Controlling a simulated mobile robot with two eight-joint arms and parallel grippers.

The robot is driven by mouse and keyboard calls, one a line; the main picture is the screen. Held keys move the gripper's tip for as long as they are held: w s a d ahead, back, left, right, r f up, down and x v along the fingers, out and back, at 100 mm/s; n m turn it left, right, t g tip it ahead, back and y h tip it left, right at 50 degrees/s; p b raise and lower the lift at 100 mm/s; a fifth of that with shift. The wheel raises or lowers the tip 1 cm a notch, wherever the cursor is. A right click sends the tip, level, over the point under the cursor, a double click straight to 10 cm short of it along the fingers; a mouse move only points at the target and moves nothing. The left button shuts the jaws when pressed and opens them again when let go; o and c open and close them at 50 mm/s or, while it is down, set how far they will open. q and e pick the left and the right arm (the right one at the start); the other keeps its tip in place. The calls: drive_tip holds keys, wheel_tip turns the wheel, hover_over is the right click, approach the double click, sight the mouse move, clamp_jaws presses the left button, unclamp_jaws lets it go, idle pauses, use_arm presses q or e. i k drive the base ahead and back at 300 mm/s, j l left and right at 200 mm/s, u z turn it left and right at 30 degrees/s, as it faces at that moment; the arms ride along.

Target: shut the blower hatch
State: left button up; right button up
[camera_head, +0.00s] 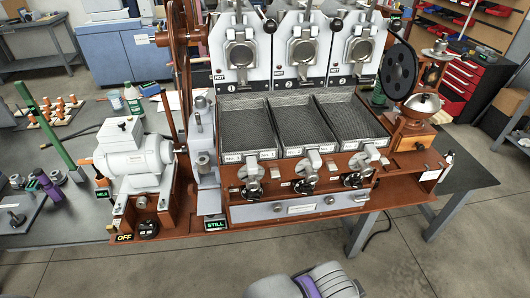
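A white blower-like housing (133,158) with a boxy top (121,133) stands on the reddish-brown base at the left of the roaster. I cannot make out which part is the blower hatch or whether it is open. A grey and purple part of mine shows at the bottom edge, away from the roaster.
Three mesh trays (305,124) fill the roaster's middle, above a long grey drawer (298,208). A "STILL" sign (215,224) is left of it.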

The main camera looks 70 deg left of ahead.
sight(209, 201)
drive_tip(key=u, duration=2)
